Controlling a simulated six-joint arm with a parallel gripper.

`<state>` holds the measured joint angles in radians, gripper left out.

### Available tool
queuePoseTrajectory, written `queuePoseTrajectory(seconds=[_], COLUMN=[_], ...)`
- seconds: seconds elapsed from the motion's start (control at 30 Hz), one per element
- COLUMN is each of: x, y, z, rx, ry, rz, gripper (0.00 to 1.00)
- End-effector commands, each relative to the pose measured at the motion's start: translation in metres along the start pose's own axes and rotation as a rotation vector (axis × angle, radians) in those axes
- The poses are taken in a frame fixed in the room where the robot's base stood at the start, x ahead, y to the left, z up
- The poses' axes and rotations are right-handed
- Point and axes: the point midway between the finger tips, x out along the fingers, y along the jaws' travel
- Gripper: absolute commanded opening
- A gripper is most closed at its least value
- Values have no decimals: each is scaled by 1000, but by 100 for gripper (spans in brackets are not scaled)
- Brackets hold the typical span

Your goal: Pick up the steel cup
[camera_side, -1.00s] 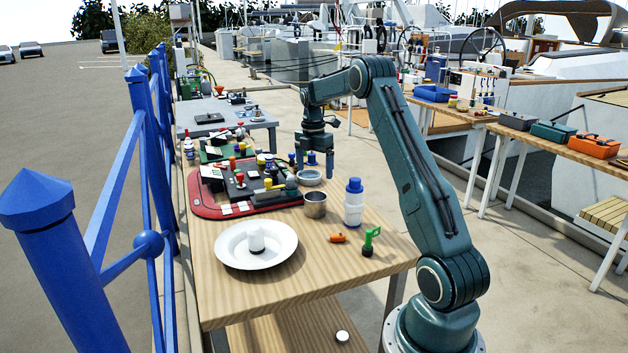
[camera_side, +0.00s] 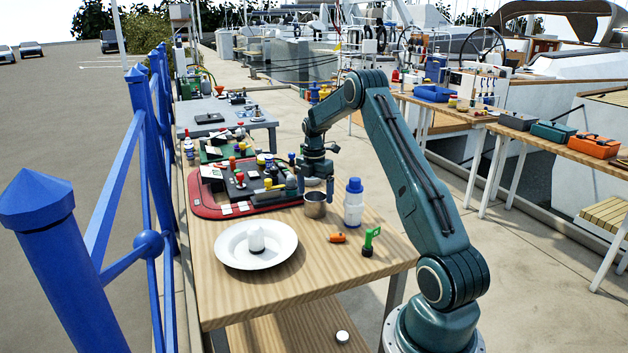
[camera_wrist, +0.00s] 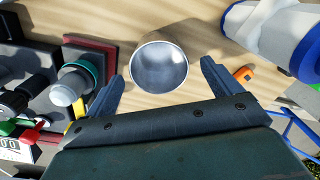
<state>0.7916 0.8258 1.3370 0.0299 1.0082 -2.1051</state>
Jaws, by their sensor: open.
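The steel cup (camera_side: 315,207) stands upright on the wooden table, near the right edge of the red tray. In the wrist view its round open mouth (camera_wrist: 159,67) faces the camera, and it looks empty. My gripper (camera_side: 315,193) is low, right by the cup in the side view. In the wrist view my open gripper (camera_wrist: 158,78) has one finger on each side of the cup, with a gap on both sides. The left finger is closer to the tray's fittings. I cannot tell exactly how far down the fingers reach along the cup.
A white bottle with a blue cap (camera_side: 354,203) stands just right of the cup. The red tray (camera_side: 208,209) with several fittings lies to the left. A white plate (camera_side: 283,260) holds a white object in front. An orange item (camera_side: 338,238) and a green-topped item (camera_side: 371,240) lie nearby.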

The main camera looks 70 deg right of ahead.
Motion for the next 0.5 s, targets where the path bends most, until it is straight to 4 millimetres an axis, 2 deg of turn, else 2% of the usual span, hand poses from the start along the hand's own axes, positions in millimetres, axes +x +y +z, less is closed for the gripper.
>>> queuePoseTrajectory(seconds=[0.23,0.5], x=[29,36], y=[0,1], z=[1,1], rx=[1,1], ry=[1,0], rz=[-1,1], gripper=[90,90])
